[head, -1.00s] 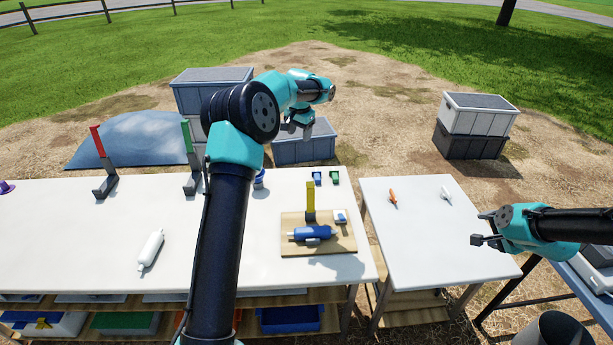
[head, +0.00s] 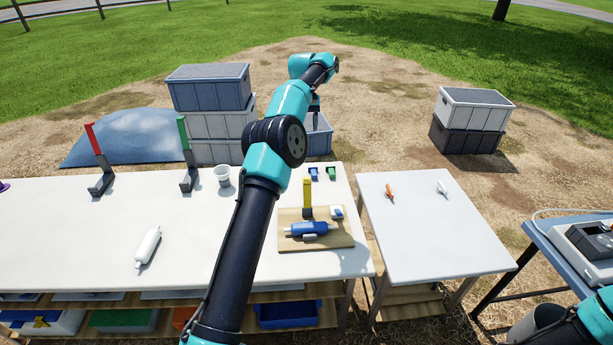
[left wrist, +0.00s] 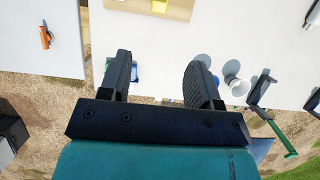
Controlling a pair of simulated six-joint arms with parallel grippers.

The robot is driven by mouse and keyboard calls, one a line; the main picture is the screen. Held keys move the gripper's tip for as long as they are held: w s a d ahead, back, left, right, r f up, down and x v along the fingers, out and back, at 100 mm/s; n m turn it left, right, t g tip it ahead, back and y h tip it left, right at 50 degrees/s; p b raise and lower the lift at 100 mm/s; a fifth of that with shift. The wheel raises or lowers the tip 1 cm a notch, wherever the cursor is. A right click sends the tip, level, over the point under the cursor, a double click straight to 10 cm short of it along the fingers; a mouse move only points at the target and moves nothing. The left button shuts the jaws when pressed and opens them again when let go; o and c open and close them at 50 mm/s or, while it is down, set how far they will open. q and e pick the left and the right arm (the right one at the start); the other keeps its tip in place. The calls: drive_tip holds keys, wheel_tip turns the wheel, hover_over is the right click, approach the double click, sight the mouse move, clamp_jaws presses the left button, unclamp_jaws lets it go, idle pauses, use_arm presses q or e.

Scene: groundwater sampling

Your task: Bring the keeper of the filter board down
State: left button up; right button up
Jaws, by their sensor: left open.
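The filter board (head: 340,239) is a wooden board on the right part of the long white table. A blue filter (head: 309,228) lies across it in a small holder. The yellow keeper (head: 307,193) stands upright behind the filter. The left wrist view shows part of the board (left wrist: 120,5) and a yellow piece (left wrist: 159,6) at the top edge. My left gripper (left wrist: 160,82) is open and empty. It is in the air beyond the board and the table's far edge; in the head view my arm partly hides it. My right gripper is out of view.
Red (head: 93,140) and green (head: 183,135) uprights and a white cup (head: 222,174) stand left of my left arm. Small blue (head: 313,172) and green (head: 331,172) pieces lie behind the board. A white side table (head: 430,235) stands at the right, mostly bare.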

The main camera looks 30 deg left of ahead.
sight(307, 179)
use_arm(q)
drive_tip(key=shift+f, duration=0.1)
drive_tip(key=x, duration=1.7)
drive_tip(key=shift+f, duration=0.15)
clamp_jaws()
idle(0.5)
